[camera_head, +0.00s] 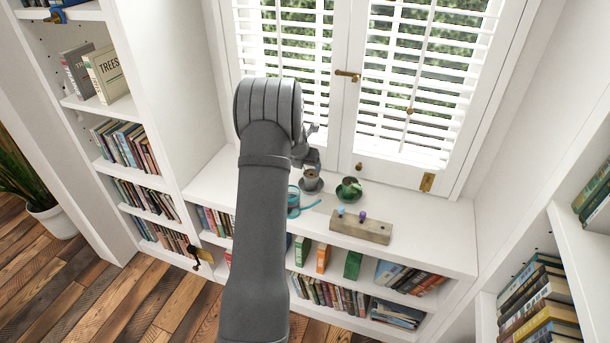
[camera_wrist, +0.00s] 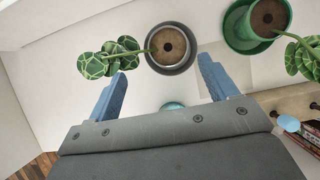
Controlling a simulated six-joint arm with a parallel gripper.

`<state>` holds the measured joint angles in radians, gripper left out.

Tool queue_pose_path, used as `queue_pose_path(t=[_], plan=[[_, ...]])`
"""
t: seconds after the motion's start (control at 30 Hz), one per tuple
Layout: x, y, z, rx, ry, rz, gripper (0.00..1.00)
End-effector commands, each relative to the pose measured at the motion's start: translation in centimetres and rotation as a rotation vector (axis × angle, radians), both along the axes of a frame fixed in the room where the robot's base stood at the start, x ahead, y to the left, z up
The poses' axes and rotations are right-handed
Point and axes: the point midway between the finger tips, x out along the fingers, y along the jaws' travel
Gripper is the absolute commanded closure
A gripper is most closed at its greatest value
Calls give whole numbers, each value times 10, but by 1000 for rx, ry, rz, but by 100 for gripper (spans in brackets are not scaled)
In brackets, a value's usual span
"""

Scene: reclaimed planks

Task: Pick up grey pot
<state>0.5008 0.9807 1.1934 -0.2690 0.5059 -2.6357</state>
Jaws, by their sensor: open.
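The grey pot (camera_wrist: 172,69) shows at the top centre of the wrist view, with brown soil and a stem of green patterned leaves (camera_wrist: 108,62) leaning out to the left. It stands on the white shelf top by the window, and it also shows in the head view (camera_head: 312,186). My gripper (camera_wrist: 162,68) is open, with its blue fingers spread at either side and nothing between them. The pot lies just beyond the fingertips, roughly centred between them. In the head view my gripper (camera_head: 311,152) is partly hidden by my arm, above and behind the pot.
A green pot (camera_head: 348,189) with a plant stands close to the right of the grey pot. A teal watering can (camera_head: 293,208) stands in front, partly hidden by my arm. A wooden block with small knobs (camera_head: 362,228) lies front right. The window (camera_head: 345,110) is close behind.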

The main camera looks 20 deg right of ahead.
Motion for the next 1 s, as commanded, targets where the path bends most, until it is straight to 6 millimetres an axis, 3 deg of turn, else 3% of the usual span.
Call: queue_pose_path(t=[0.03,0.2,0.37,0.47,1.0], plan=[[-4,10,18,-5,0,-28,22],[-21,29,56,-20,-3,-134,22],[-29,35,67,-29,-6,-180,22],[-27,31,59,-29,-6,-186,22],[0,-8,-23,-29,-7,-184,22]])
